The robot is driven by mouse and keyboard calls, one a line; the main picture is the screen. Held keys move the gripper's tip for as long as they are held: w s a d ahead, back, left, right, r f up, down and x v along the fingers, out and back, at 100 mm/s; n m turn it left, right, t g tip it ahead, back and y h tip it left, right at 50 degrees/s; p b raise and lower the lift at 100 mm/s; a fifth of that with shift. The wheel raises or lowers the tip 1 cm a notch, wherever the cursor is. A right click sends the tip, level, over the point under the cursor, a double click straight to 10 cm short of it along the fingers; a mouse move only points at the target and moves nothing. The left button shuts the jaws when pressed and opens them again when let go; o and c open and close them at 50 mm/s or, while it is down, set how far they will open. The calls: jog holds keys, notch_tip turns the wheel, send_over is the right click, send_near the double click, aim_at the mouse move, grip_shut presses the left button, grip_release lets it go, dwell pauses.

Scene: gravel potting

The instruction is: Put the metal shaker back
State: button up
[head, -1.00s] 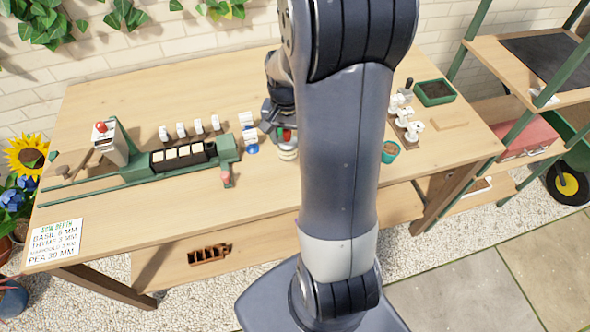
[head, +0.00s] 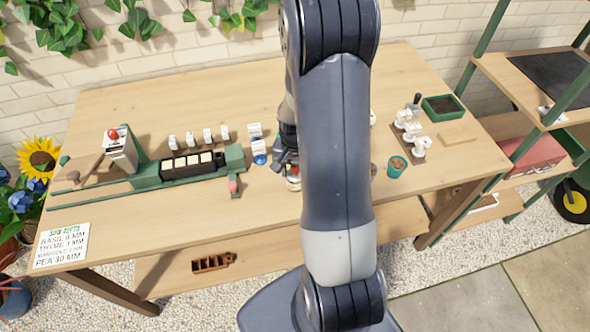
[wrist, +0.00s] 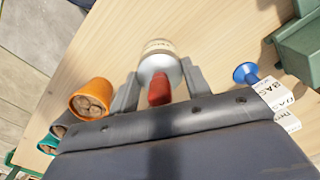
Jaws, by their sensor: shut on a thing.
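The metal shaker (wrist: 160,65) shows in the wrist view as a silver, rounded body with a cream band and a red part pointing toward my palm. My gripper (wrist: 158,85) has a finger on each side of it and is shut on it. In the head view, the shaker (head: 292,184) is mostly hidden behind my arm; only a small red and white part shows below my gripper (head: 288,170). I cannot tell whether its base touches the bench.
A green seeding rig (head: 150,177) stands left on the bench (head: 330,90). White labelled packets (head: 255,132) with a blue item stand near my gripper. A teal pot (head: 397,167) and an orange pot (wrist: 92,98) are on the other side. The bench front is clear.

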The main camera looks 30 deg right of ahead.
jog(key=shift+f, duration=0.2)
jog(key=o, duration=0.9)
jog(key=shift+c, duration=0.2)
jog(key=shift+r, duration=0.15)
notch_tip(320, 180, up, 12)
jog(key=shift+r, duration=0.1)
